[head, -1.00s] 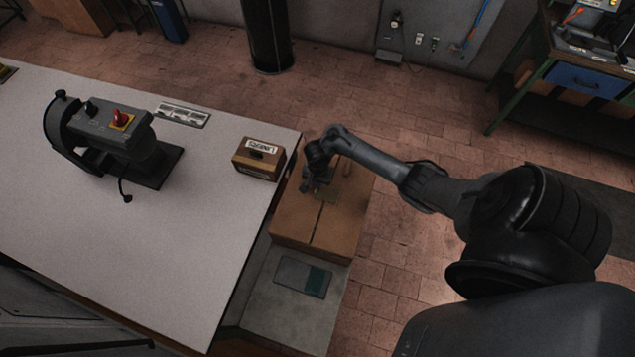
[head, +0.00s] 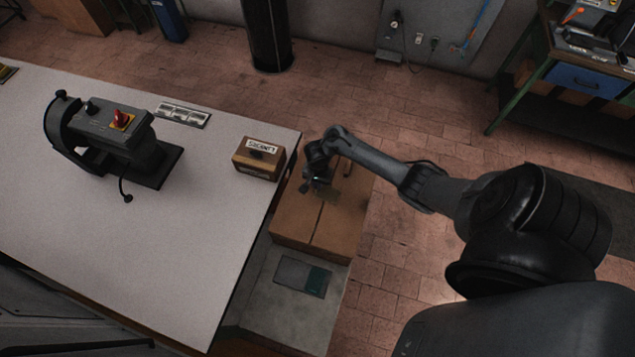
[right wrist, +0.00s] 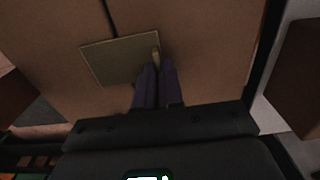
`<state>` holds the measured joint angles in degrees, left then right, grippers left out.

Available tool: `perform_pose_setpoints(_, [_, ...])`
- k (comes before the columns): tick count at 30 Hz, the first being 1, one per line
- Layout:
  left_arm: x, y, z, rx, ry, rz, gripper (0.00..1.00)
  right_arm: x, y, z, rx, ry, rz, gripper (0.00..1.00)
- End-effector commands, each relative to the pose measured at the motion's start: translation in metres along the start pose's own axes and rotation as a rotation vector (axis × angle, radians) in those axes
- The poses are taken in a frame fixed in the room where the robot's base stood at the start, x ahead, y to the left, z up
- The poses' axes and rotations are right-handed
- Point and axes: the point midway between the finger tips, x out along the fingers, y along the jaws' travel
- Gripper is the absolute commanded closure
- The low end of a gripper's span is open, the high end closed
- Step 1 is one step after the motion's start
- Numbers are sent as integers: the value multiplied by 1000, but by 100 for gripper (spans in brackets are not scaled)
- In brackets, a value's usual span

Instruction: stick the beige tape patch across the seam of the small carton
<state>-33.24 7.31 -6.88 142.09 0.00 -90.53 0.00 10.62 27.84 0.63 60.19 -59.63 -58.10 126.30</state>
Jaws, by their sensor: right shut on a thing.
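The beige tape patch (right wrist: 115,62) is a flat olive-beige square in the right wrist view. My right gripper (right wrist: 157,66) is shut on the patch near its edge. In the head view the right gripper (head: 318,190) is over the far part of the carton top. In the wrist view the seam (right wrist: 109,20) runs up to the patch, which covers part of it. I cannot tell whether the patch touches the carton. My left gripper is out of view.
A black press with a red knob (head: 120,140) stands further left on the table. A grey-and-green flat item (head: 302,276) lies on the surface in front of the carton.

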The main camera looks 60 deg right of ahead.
Motion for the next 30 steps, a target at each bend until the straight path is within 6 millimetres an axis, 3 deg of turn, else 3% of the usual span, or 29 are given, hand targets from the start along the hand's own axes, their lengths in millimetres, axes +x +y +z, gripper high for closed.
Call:
perform_pose_setpoints(26, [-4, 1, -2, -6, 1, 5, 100, 3, 1, 0, 1, 0, 2, 100])
perform_pose_setpoints(27, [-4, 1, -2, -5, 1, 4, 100, 3, 1, 0, 1, -1, 2, 90])
perform_pose_setpoints(30, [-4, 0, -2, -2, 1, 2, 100, 3, 1, 0, 1, 0, 2, 74])
